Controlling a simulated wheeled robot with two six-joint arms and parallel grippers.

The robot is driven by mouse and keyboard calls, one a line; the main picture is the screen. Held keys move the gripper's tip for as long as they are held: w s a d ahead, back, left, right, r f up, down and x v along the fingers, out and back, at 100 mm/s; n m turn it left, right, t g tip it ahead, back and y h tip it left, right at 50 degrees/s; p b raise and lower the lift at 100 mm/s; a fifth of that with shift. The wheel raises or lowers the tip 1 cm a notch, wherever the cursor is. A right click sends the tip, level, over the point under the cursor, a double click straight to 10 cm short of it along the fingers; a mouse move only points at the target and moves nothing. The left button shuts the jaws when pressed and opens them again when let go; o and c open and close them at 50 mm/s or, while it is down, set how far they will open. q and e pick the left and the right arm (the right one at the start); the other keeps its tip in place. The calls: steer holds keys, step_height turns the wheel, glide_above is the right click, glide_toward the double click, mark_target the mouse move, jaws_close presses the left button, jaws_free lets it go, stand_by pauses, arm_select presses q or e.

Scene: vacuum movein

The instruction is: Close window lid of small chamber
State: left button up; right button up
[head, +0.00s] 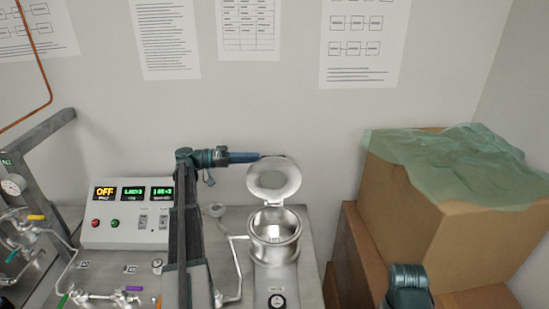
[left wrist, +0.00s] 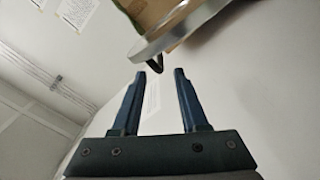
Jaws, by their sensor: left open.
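The small chamber (head: 262,252) is a round metal pot on the steel bench. Its round window lid (head: 273,198) stands raised, tilted back above the open mouth, with a pale window in the middle. My left gripper (head: 257,157) is at the lid's top edge, coming from the left. In the left wrist view my left gripper (left wrist: 161,72) is open with nothing between the fingers. The lid's metal rim (left wrist: 160,44) passes just beyond the fingertips, with a small dark tab near them. Whether the fingers touch the lid, I cannot tell.
A control box (head: 125,236) with lit displays and switches stands left of the chamber. Pipes and valves (head: 100,298) fill the bench's left side. A cardboard box (head: 450,215) with a green sheet (head: 450,160) stands at the right. The wall is close behind.

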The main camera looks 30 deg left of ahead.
mark_target(275, 158)
arm_select(q)
steer(key=x, duration=0.7)
steer(key=shift+w+d, duration=0.25)
steer(key=shift+d, duration=0.1)
steer(key=c, duration=0.6)
steer(key=shift+s, duration=0.1)
jaws_close()
steer(key=shift+d, duration=0.1)
